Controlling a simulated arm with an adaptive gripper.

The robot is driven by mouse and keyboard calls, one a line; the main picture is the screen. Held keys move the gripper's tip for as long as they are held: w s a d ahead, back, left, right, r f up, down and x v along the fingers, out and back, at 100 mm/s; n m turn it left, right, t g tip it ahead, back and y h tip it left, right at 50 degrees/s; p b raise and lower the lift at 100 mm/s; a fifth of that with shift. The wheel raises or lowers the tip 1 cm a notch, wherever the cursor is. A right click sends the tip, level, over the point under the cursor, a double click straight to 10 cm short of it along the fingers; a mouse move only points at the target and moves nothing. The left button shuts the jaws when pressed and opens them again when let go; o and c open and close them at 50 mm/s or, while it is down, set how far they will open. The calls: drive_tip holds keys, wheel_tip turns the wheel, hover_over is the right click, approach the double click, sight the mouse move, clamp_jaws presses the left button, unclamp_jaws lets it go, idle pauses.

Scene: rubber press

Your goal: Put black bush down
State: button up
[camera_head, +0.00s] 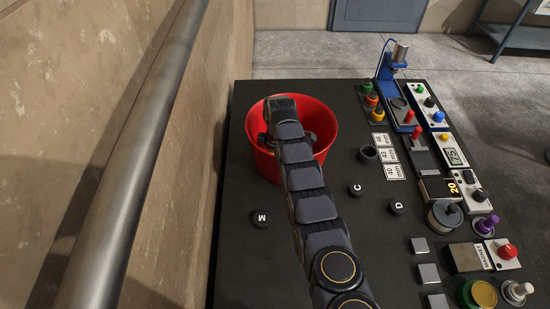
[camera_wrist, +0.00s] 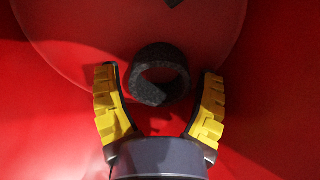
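The black bush (camera_wrist: 149,92), a thick dark ring, is inside the red bucket (camera_head: 264,164) in the wrist view. My gripper (camera_wrist: 159,70) has its two yellow-padded fingers spread, with visible gaps on both sides of the bush. The bush sits between and slightly beyond the fingertips, touching neither. I cannot tell whether it rests on the bucket floor or is just above it. In the head view my arm reaches over the bucket and hides most of its inside, including the bush. Another black ring (camera_head: 369,154) stands on the dark table beside white size labels.
The dark table (camera_head: 330,240) carries the bucket at its far left. Small black lettered pieces M (camera_head: 261,219), C (camera_head: 356,190) and D (camera_head: 396,208) lie near my arm. A blue press (camera_head: 390,85), gauges and knobs line the right side. The bucket walls surround my gripper closely.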

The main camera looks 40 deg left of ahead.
drive_tip(key=shift+r, duration=0.1)
wheel_tip(320, 180, up, 12)
idle(0.6)
